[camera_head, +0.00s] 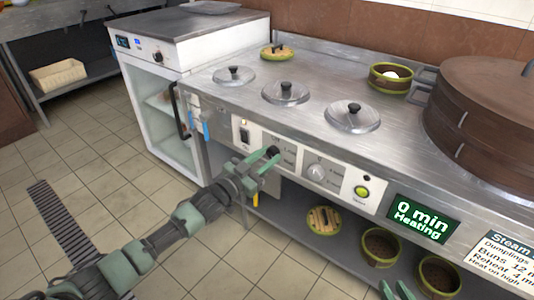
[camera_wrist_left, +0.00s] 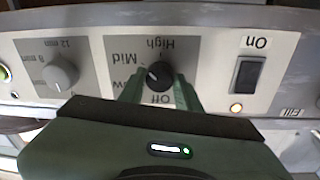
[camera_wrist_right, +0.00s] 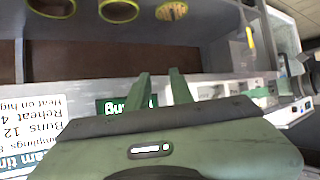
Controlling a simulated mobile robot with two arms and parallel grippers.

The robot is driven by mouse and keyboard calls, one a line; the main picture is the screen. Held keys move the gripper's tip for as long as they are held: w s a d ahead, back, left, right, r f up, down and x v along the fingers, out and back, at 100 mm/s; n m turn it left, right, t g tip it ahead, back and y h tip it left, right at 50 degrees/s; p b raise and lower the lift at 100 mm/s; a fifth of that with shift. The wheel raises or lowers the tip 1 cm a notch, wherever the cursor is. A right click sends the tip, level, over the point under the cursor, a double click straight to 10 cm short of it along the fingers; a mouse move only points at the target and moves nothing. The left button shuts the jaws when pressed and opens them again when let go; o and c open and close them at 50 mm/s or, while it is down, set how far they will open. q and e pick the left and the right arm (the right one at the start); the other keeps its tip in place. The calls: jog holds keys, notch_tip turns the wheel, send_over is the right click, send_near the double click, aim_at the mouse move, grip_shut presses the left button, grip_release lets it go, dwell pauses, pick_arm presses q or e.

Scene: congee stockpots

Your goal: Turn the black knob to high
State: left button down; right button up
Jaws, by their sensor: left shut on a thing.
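The black knob (camera_wrist_left: 160,74) sits on a grey dial plate (camera_wrist_left: 110,50) on the counter's front panel. The left wrist view sees it upside down, with High, Mid, Off and a partly covered Low printed around it. A small light mark shows on the knob, but its exact pointing is hard to tell. My left gripper (camera_wrist_left: 158,88) is shut on the knob, one green finger on each side. In the head view the knob (camera_head: 272,152) shows at the fingertips. My right gripper (camera_wrist_right: 162,80) is open and empty, low at the bottom right of the head view (camera_head: 397,290).
A black power switch (camera_head: 244,135) with a lit lamp is beside the knob. A silver timer knob (camera_head: 316,172), a green button (camera_head: 362,191) and a "0 min Heating" display (camera_head: 423,218) are to its right. Lidded pots and a brown steamer (camera_head: 480,110) stand on the counter.

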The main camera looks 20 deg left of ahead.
pick_arm(q)
jog(key=m+p, duration=0.1)
jog(key=m, duration=0.2)
jog(key=shift+r, duration=0.15)
jog(key=m+p, duration=0.1)
jog(key=m, duration=0.2)
jog(key=shift+m+g+p, duration=0.3)
jog(key=shift+g+p, duration=0.1)
jog(key=shift+m, duration=0.3)
jog(key=shift+m+p, duration=0.45)
jog(key=shift+m, duration=0.65)
pick_arm(e)
jog(key=s+d+f+g+h, duration=0.1)
jog(key=s+d+f+g, duration=0.1)
jog(key=s, duration=0.5)
jog(key=s+d+f+g+h, duration=0.1)
jog(key=s+d+f+g, duration=0.1)
jog(key=s+f+g, duration=0.2)
jog(key=shift+s+d+f+g, duration=0.2)
jog(key=shift+s+d+g, duration=0.15)
jog(key=shift+s+g, duration=0.9)
jog(key=shift+s, duration=0.15)
pick_arm(q)
jog(key=c, duration=1)
grip_release()
